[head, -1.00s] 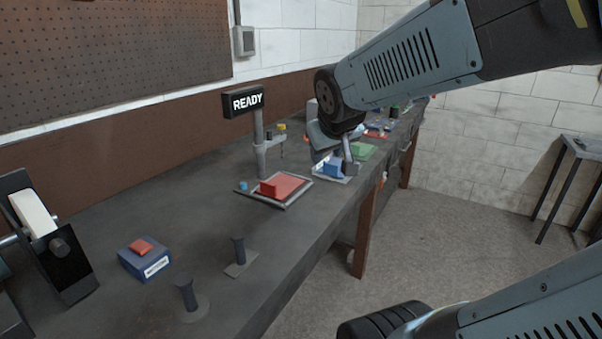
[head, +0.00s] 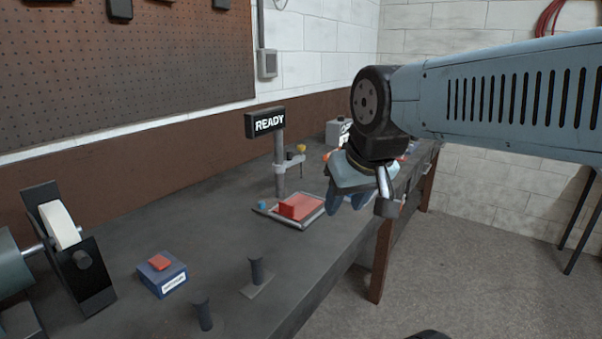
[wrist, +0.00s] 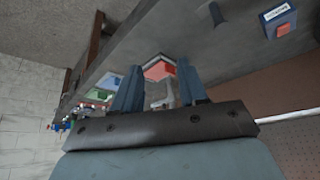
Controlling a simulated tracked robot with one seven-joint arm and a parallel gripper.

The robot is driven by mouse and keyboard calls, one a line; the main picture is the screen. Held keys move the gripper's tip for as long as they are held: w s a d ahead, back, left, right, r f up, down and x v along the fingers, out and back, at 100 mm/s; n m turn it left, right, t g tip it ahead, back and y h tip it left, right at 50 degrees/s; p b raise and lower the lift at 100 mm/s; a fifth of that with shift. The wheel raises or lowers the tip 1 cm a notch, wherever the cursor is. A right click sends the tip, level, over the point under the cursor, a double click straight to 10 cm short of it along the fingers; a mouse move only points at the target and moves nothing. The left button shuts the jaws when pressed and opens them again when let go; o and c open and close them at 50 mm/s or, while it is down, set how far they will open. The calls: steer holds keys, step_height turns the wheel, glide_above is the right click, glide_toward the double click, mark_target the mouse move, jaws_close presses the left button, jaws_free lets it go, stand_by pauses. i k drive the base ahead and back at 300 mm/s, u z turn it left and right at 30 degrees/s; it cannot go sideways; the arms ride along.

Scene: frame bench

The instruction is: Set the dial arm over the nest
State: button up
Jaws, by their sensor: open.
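The dial arm (head: 293,161) is a short grey arm on an upright post (head: 280,172), with a yellow knob on top near its outer end. It points to the right. The nest looks to be the grey-edged tray (head: 318,216) in front of the post, with a red block (head: 299,207) on it; whether the arm's tip is above it is unclear. My gripper (head: 347,201) is open and empty, to the right of the tray near the bench's front edge. In the wrist view the tray (wrist: 150,66) shows between my open fingers (wrist: 157,76).
A READY sign (head: 267,123) tops the post. A small blue piece (head: 262,204) lies by the tray.

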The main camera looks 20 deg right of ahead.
mark_target(290, 161)
steer(key=k, duration=0.65)
steer(key=z, duration=0.45)
steer(key=i, duration=1.5)
steer(key=u, duration=0.45)
